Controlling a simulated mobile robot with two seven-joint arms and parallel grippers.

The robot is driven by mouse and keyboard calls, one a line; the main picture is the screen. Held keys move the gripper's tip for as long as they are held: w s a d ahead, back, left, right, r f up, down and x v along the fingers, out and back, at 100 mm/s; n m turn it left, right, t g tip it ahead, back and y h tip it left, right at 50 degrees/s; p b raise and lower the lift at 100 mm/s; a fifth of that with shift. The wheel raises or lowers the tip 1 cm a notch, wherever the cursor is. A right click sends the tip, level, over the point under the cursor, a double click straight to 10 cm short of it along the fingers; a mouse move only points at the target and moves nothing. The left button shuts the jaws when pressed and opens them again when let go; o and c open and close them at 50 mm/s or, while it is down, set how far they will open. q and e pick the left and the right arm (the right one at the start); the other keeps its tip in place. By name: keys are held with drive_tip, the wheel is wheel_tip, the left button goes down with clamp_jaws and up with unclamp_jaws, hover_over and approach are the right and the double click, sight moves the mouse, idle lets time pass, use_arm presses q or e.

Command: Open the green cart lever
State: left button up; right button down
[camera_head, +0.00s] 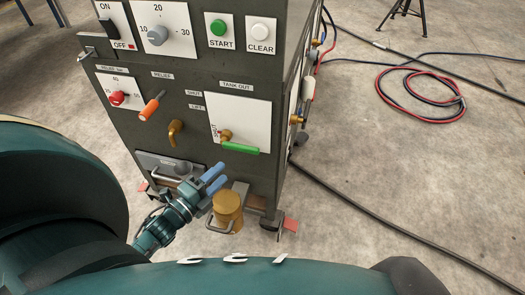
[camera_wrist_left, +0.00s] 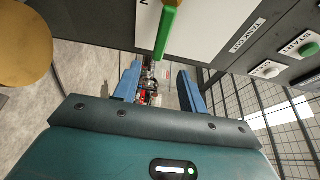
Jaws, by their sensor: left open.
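The green lever (camera_head: 240,148) lies nearly level, tilted slightly down to the right, at the lower edge of the white TANK OUT plate (camera_head: 245,115). It extends right from a brass valve fitting (camera_head: 225,135) beside the SHUT label. My left gripper (camera_head: 222,174) is open and empty, just below the lever in the head view. In the left wrist view, the green lever (camera_wrist_left: 166,30) hangs into the top of the picture, its end near the gap between the blue fingers (camera_wrist_left: 159,70). I see no contact. My right gripper is out of view.
A brass cylinder (camera_head: 228,207) juts out below the panel, close to my left fingers. A brown hook-like handle (camera_head: 175,131) and an orange-handled relief lever (camera_head: 150,107) are on the panel to the left. Hoses (camera_head: 420,92) lie on the floor at right.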

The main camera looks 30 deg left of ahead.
sight(245, 151)
use_arm(q)
drive_tip(key=w, duration=0.4)
drive_tip(key=w+d, duration=0.1)
drive_tip(key=w, duration=0.3)
drive_tip(key=w+d+b, duration=0.1)
drive_tip(key=w, duration=0.3)
drive_tip(key=shift+w, duration=0.1)
drive_tip(key=shift+c, duration=0.2)
clamp_jaws()
